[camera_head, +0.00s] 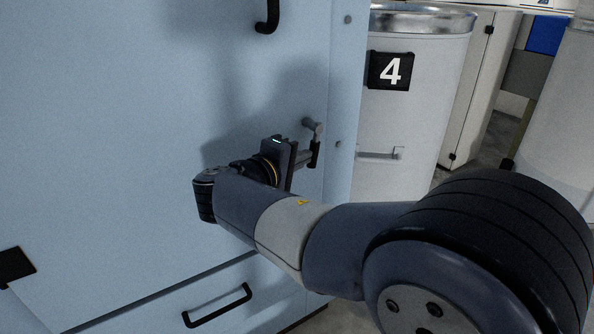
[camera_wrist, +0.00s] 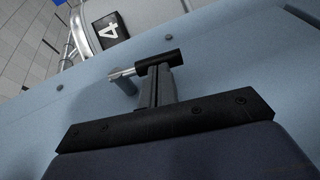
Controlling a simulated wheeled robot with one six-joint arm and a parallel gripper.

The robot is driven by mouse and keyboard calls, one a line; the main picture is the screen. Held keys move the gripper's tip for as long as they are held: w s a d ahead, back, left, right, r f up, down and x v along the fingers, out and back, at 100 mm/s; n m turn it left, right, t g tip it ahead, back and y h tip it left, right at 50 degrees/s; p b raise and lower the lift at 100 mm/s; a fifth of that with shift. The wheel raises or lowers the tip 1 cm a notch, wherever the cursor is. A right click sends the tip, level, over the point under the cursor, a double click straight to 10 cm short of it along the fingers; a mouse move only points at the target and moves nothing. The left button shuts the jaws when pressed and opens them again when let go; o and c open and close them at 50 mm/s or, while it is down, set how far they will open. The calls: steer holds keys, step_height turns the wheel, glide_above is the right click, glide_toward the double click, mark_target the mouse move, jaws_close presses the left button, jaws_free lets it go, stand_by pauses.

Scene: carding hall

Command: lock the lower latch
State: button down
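The lower latch is on the pale blue cabinet panel near its right edge. It has a grey pivot post (camera_head: 313,127) and a black handle (camera_head: 315,155) that hangs down from it in the head view. In the wrist view the black handle (camera_wrist: 172,57) lies across the tips of my gripper fingers, with a metal rod (camera_wrist: 122,73) to its left. My gripper (camera_head: 308,158) is at the handle, its fingers close together with no clear gap in the wrist view (camera_wrist: 158,72). The handle lies crosswise at the fingertips, not clearly between them; contact is hard to tell.
A black hooked handle (camera_head: 267,17) is higher on the panel (camera_head: 130,120). A drawer handle (camera_head: 217,305) is below. A white can with a black number 4 plate (camera_head: 390,71) stands just right of the cabinet. My arm crosses the lower right of the head view.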

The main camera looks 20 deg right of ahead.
steer(key=shift+d+f+b, duration=0.3)
steer(key=shift+b, duration=0.2)
steer(key=shift+w+d, duration=0.1)
stand_by(0.4)
